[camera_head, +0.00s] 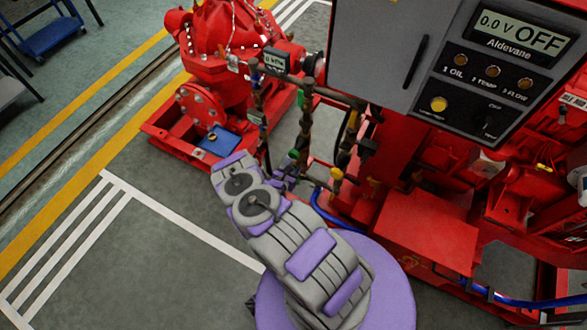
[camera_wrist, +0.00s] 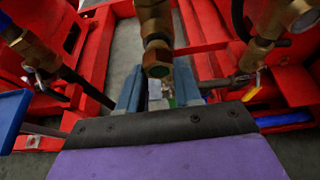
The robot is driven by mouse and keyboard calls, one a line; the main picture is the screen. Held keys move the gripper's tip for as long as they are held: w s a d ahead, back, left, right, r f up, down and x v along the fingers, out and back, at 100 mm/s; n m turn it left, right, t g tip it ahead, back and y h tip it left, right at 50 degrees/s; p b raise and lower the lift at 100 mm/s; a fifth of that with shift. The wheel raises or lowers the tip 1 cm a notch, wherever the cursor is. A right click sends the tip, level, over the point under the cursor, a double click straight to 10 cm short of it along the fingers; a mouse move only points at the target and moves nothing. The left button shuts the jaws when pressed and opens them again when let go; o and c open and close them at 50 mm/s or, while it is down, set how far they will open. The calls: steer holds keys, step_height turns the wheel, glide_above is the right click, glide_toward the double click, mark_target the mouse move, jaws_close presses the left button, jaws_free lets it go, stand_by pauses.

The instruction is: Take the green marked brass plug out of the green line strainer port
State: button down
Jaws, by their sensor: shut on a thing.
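My gripper (camera_wrist: 158,88) shows in the wrist view as two blue-grey fingers. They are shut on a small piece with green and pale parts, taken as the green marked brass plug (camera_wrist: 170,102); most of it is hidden. Just above the fingers, a brass fitting (camera_wrist: 157,55) hangs down with a hexagonal, dark greenish lower end. I cannot tell whether that end is the strainer port or whether the plug touches it. In the head view my arm reaches to the pipework, and a green marked fitting (camera_head: 294,154) shows near its end. The gripper tips are hard to see there.
Brass pipes stand left (camera_wrist: 30,50) and right (camera_wrist: 258,50) of the fingers in the wrist view. A yellow marked fitting (camera_head: 337,174) is close by on the right. A blue tray (camera_head: 220,141) lies on the red pump base. The grey control panel (camera_head: 430,60) overhangs the right.

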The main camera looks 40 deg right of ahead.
stand_by(0.4)
steer(key=shift+s+a, duration=0.35)
steer(key=shift+a, duration=0.4)
steer(key=shift+s+a, duration=0.3)
steer(key=shift+a, duration=0.5)
steer(key=shift+s+a, duration=0.35)
steer(key=shift+a, duration=0.4)
